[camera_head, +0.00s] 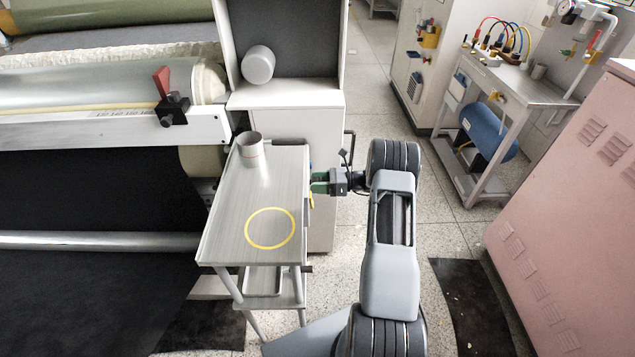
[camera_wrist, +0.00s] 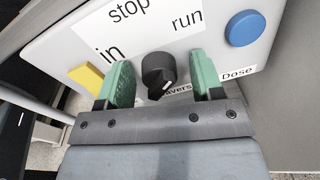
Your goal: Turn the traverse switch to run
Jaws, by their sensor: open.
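The traverse switch is a black rotary knob (camera_wrist: 159,72) on a white panel (camera_wrist: 215,50) in the wrist view. The word "run" (camera_wrist: 187,20) is up and right of the knob, "stop" is above, and "in" is to the left. My gripper (camera_wrist: 161,78) is open, with one green finger on each side of the knob and a visible gap on both sides. In the head view my gripper (camera_head: 321,182) is at the white cabinet's side; the knob is hidden there.
A blue round button (camera_wrist: 244,28) is right of the knob and a yellow square (camera_wrist: 88,77) is left, near the left finger. A grey trolley table (camera_head: 230,205) carrying a metal cup (camera_head: 251,152) stands close left of my gripper. Floor is open behind my arm.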

